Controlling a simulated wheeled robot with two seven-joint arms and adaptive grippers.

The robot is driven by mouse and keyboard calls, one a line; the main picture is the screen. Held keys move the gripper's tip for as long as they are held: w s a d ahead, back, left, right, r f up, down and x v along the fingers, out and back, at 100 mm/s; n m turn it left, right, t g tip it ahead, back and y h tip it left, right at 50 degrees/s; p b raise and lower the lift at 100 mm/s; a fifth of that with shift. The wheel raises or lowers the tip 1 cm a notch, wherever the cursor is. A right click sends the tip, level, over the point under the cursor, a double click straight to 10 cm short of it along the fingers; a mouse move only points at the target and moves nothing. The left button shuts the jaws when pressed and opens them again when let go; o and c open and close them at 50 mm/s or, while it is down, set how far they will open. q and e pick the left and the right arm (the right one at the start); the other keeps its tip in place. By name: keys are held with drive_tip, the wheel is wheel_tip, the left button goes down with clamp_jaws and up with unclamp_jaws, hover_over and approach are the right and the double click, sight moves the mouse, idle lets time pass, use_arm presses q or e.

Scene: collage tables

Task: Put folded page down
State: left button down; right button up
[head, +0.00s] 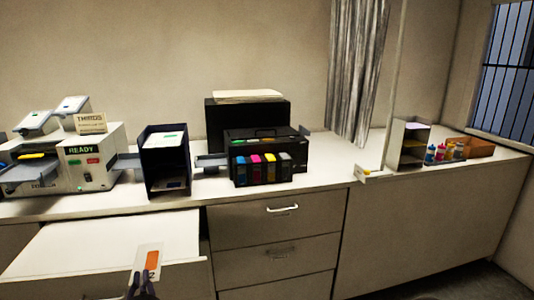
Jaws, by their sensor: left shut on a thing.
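The page stands tilted up from the fingers. I cannot tell whether it touches the table top. The gripper's lower part is cut off by the frame's bottom edge. My right gripper is not in view.
Behind is a long counter (330,183) with drawers. It bears a white machine marked READY (100,172), a dark paper sorter (165,165), a black printer (250,112) with coloured cartridges, a small shelf (411,143) and bottles (440,153). The table top left of the page is clear.

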use_arm(q)
drive_tip(key=d+f+m+h, duration=0.2)
drive_tip(key=d+f, duration=0.4)
drive_tip(key=f, duration=0.6)
drive_tip(key=d+f+m+t+h, duration=0.1)
drive_tip(key=d+f+h, duration=0.4)
drive_tip(key=f, duration=0.7)
drive_tip(key=shift+w+d+m+t, duration=0.3)
drive_tip(key=shift+d+m, duration=0.25)
drive_tip(key=shift+m, duration=0.35)
